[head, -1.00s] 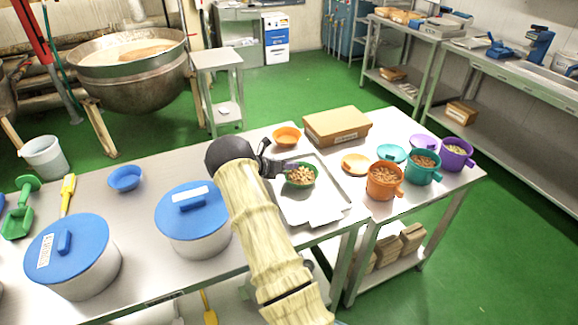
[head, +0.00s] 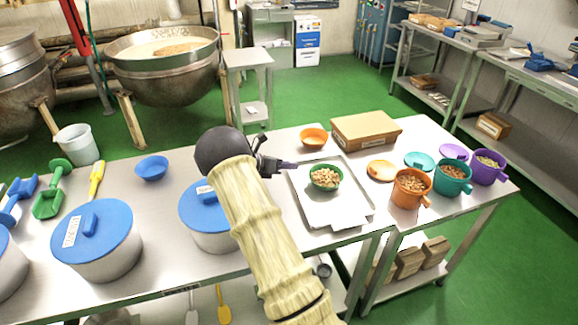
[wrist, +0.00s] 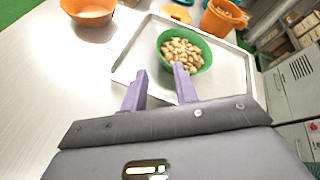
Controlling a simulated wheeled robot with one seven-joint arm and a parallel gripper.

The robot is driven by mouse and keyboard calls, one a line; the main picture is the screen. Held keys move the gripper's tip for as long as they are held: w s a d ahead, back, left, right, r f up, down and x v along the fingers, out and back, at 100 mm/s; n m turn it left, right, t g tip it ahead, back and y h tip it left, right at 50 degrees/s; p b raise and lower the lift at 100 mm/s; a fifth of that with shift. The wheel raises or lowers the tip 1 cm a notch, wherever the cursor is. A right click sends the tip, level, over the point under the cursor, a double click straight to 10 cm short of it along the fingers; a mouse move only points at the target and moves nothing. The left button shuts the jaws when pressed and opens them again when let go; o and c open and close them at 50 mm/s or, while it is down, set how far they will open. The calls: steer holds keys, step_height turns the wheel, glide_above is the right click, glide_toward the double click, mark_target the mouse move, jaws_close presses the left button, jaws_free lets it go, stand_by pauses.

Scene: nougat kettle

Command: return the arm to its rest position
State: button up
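My gripper (head: 292,165) is at the left edge of the metal tray in the head view. In the wrist view its two purple fingers (wrist: 158,82) stand apart with nothing between them. A green bowl (head: 325,177) of nuts sits on the tray (head: 318,212), just to the right of my gripper. The bowl also shows in the wrist view (wrist: 163,40), beyond the fingertips and apart from them. My arm, in a pale sleeve, reaches up from the bottom of the head view and partly hides a blue-lidded pot (head: 205,222).
An orange bowl (head: 313,138) and a cardboard box (head: 366,130) stand behind the tray. Orange (head: 411,188), teal (head: 452,179) and purple (head: 488,168) mugs stand at the right. Another blue-lidded pot (head: 97,240) and a blue bowl (head: 152,168) are at the left.

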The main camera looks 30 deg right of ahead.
steer(key=shift+a, duration=0.1)
stand_by(0.5)
steer(key=s+a+r+m+t+y+p, duration=0.1)
steer(key=s+a+r+m+y, duration=0.2)
steer(key=s+a+m, duration=0.4)
steer(key=s+a+r+m+t+y+p, duration=0.1)
steer(key=s+a+r+m+y, duration=0.3)
steer(key=s+a+m, duration=0.4)
steer(key=s+a+r+m+t+y+p, duration=0.1)
steer(key=s+a+r+m+y, duration=0.2)
steer(key=s+a+m+y, duration=0.3)
steer(key=s+a+m, duration=0.1)
steer(key=s+a, duration=0.4)
steer(key=s, duration=0.1)
steer(key=shift+s+r+t+p, duration=0.15)
steer(key=shift+s+t+p, duration=0.15)
steer(key=shift+p, duration=0.1)
steer(key=shift+w, duration=0.1)
